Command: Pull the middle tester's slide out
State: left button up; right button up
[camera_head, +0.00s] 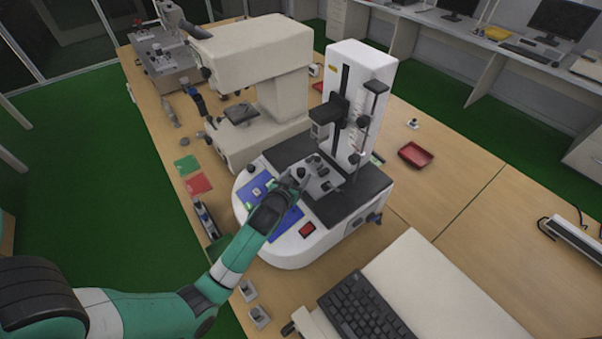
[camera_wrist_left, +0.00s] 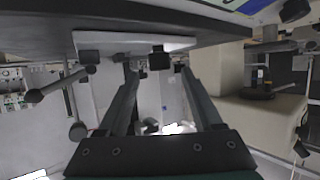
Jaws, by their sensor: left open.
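The middle tester (camera_head: 281,249) is a white machine with a rounded base, blue panels and an upright column. Its slide is a light grey plate (camera_head: 325,187) with dark knobs, low at the front of the column on a black bed. In the left wrist view the slide (camera_wrist_left: 115,41) shows as a pale plate under a dark edge. My left gripper (camera_head: 294,180) is at the slide's left end; the arm partly covers the blue panel. In the wrist view its fingers (camera_wrist_left: 157,72) are apart, with a black knob (camera_wrist_left: 160,59) between their tips. Contact cannot be told. My right gripper is not in view.
A large cream tester (camera_head: 255,47) stands close behind, with another machine (camera_head: 163,58) farther back. A red tray (camera_head: 415,155) lies right of the middle tester. A black keyboard (camera_head: 365,310) sits in front. The table between tray and front right is mostly clear.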

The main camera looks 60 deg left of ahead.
aim_at(301, 171)
pick_arm(q)
jog(key=x, duration=0.4)
jog(key=shift+w+a+b, duration=0.1)
jog(key=shift+w+b, duration=0.05)
jog(key=shift+b, duration=0.25)
grip_shut()
dwell(1.0)
